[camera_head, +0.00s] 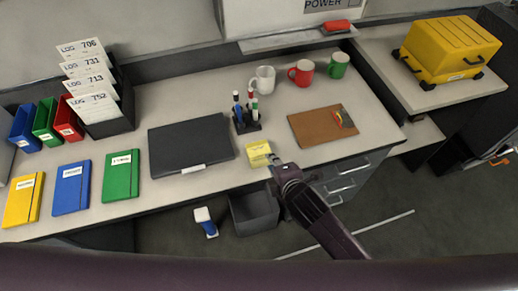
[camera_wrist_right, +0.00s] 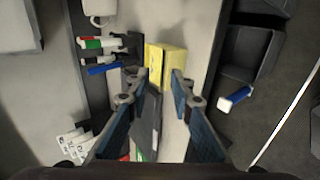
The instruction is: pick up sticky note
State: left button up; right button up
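The sticky note pad (camera_head: 258,153) is a small yellow block on the desk, right of the black laptop and near the front edge. My right gripper (camera_head: 275,159) is at its right side in the head view. In the right wrist view the yellow pad (camera_wrist_right: 163,65) shows ahead of and between the two fingers of my right gripper (camera_wrist_right: 161,82). The fingers are apart, one toward each side of the pad. I cannot tell whether they touch it. My left gripper is not in view.
The desk holds a black laptop (camera_head: 190,148), a pen holder (camera_head: 246,120), a brown clipboard (camera_head: 322,124) and mugs (camera_head: 301,73). Colored notebooks (camera_head: 121,175) lie at the left. A dark bin (camera_head: 254,211) stands on the floor below the front edge.

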aim_at(259, 149)
jog(key=shift+p+x, duration=0.55)
jog(key=shift+x, duration=2.15)
jog(key=shift+d+f, duration=0.1)
jog(key=shift+d, duration=0.05)
jog(key=shift+c, duration=0.4)
grip_shut()
